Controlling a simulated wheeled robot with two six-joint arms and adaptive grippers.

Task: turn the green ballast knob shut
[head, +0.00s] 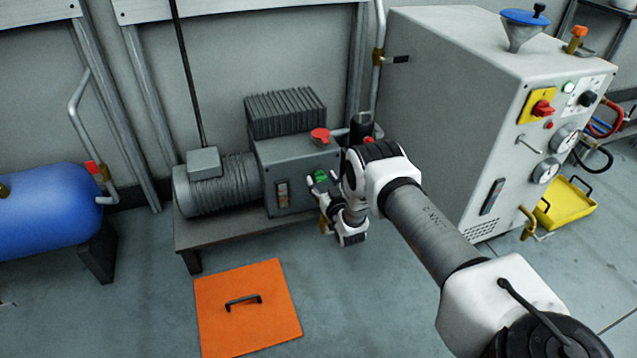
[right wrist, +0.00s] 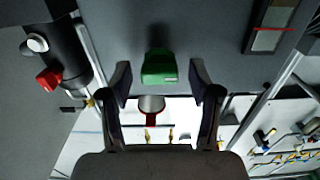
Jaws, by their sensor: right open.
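The green ballast knob (head: 321,176) sits on the front of the grey pump housing (head: 298,160) in the head view. In the right wrist view the green knob (right wrist: 159,69) shows at the upper middle, between and just beyond the two fingertips. My right gripper (head: 316,188) is at the knob in the head view, coming from the right and front. In the right wrist view the right gripper (right wrist: 159,78) is open, with a gap between each finger and the knob. Part of the housing is hidden behind my right arm. My left gripper is not in view.
A red knob (head: 320,135) sits on top of the housing. An orange floor plate (head: 248,335) with a black handle lies in front of the pump. A grey cabinet (head: 440,130) stands to the right and a blue tank (head: 45,212) to the left. A yellow tray (head: 568,208) lies at the right.

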